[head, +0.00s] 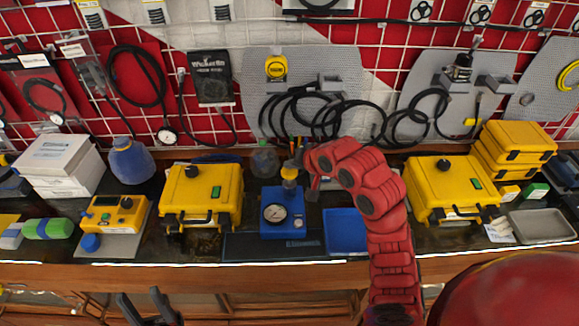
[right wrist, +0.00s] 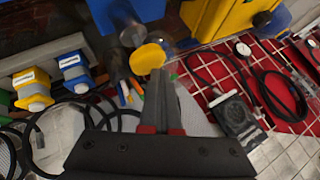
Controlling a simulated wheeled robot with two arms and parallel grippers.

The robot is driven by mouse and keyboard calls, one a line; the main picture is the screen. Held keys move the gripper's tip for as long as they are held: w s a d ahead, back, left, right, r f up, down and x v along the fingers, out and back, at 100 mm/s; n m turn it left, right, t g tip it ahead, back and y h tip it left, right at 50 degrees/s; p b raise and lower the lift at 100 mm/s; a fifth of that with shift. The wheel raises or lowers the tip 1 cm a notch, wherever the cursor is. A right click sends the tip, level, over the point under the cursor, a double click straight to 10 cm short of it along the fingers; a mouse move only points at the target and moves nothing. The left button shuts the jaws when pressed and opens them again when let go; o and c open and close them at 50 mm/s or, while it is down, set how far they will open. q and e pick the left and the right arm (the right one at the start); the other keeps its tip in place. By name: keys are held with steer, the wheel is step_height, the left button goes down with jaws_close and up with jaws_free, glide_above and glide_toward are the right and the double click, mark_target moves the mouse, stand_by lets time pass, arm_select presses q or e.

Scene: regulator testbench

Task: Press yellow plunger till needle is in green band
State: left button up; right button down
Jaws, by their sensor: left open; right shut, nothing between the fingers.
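The blue regulator box (head: 288,232) stands on the bench, with a round white-faced gauge (head: 275,213) on its front. The gauge's needle and green band are too small to read. The yellow plunger (head: 289,174) stands upright on top of the box. Its round yellow cap (right wrist: 148,58) also shows in the right wrist view. My right gripper (right wrist: 160,76) is shut and empty, its fingertips close to the cap; I cannot tell whether they touch. In the head view it is partly hidden by my red arm. My left gripper (head: 147,299) is open and empty at the bottom edge, below the bench front.
Yellow cases stand left (head: 203,192) and right (head: 449,187) of the regulator box. An empty blue tray (head: 346,232) lies just right of the box. A clear bottle (head: 265,160) stands behind it. Black cables hang on the wall panel behind.

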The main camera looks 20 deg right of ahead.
mark_target(291, 172)
steer(key=shift+f+b, duration=0.35)
steer(key=shift+f, duration=0.55)
stand_by(0.4)
stand_by(0.4)
steer(key=shift+r+p, duration=1.2)
steer(key=shift+r, duration=0.85)
steer(key=shift+r+p, duration=0.35)
steer(key=shift+r, duration=0.2)
step_height(291, 172, up, 4)
steer(key=shift+f+p, duration=0.1)
steer(key=shift+p, duration=0.85)
stand_by(0.6)
